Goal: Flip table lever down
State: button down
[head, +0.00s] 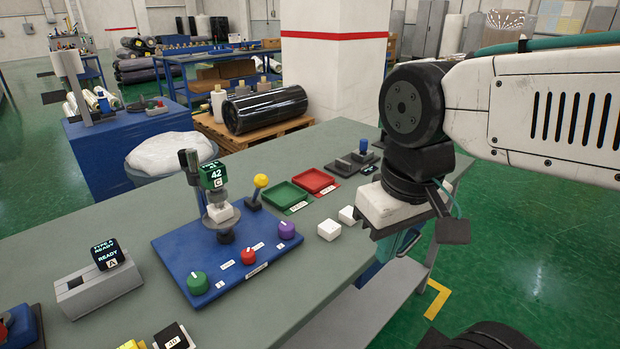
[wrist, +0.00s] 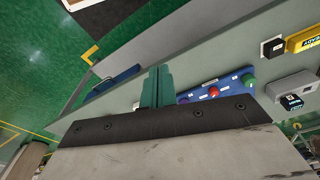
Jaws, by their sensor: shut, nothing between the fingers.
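A second lever with a blue top (head: 363,146) stands on a grey block at the table's far end. I cannot tell which one is the table lever. My gripper (head: 408,243) is by the table's right edge, to the right of and apart from both levers. Its teal fingers (wrist: 157,85) are shut and empty in the wrist view. Neither lever can be made out in the wrist view.
Green (head: 285,194) and red (head: 314,180) trays and white blocks (head: 329,230) lie between the yellow lever and my gripper. The panel carries a stand with a display (head: 213,175) and coloured knobs. A grey display box (head: 98,285) is at left.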

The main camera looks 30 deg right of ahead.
jog(key=w+a+f+m+y, duration=0.1)
jog(key=w+a+m+y, duration=0.25)
jog(key=w+m, duration=0.2)
jog(key=w+a+f+m+y, duration=0.2)
jog(key=w+m+y, duration=0.25)
jog(key=w, duration=0.25)
jog(key=w+d+f+m+t, duration=0.3)
jog(key=w+d+m+t, duration=0.5)
jog(key=w+d+m, duration=0.3)
jog(key=w+m, duration=0.4)
jog(key=m, duration=0.1)
jog(key=shift+d+f+t, duration=0.3)
jog(key=shift+f, duration=0.1)
